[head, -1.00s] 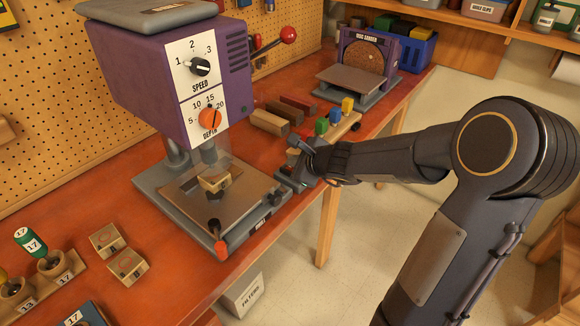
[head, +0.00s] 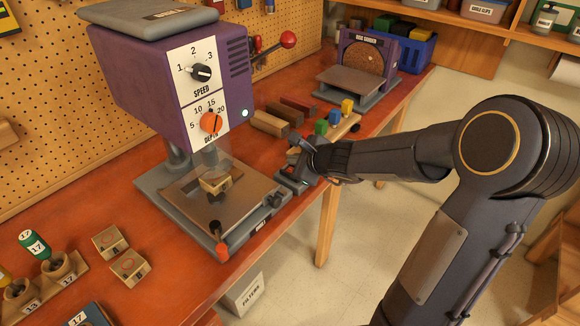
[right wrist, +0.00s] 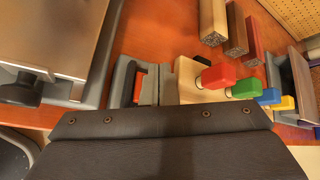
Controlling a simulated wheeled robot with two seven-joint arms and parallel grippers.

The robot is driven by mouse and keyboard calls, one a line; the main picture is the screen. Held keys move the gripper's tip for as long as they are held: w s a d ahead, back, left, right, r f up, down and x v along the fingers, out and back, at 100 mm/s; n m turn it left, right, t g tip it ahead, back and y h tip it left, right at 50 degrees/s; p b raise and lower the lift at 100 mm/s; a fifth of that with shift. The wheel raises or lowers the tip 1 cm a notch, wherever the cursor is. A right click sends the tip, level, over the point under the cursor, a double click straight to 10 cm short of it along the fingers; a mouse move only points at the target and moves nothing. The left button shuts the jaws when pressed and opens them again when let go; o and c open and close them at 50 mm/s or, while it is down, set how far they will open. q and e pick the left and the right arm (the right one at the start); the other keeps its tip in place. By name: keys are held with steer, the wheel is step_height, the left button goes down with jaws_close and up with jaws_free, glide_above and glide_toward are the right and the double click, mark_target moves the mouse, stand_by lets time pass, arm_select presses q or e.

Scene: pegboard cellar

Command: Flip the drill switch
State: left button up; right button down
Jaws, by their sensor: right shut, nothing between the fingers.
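The purple drill press (head: 165,75) stands on the red-topped bench, with a speed dial (head: 201,72) and an orange depth dial (head: 211,122) on its white front panel. A small round lamp (head: 245,113) beside the depth dial glows pale white. My right gripper (head: 290,179) is shut and empty at the right front corner of the drill's grey base (head: 168,196). My left gripper is out of view.
A wooden holder (head: 345,127) with coloured pegs lies just beyond my right gripper. Wooden bars (head: 270,123) and a disc sander (head: 362,75) stand farther back. The bench edge runs under my right forearm.

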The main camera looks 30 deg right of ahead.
steer(key=shift+r, duration=0.1)
steer(key=r+p, duration=0.5)
steer(key=shift+s+d, duration=0.15)
steer(key=shift+s, duration=0.25)
steer(key=shift+f, duration=0.1)
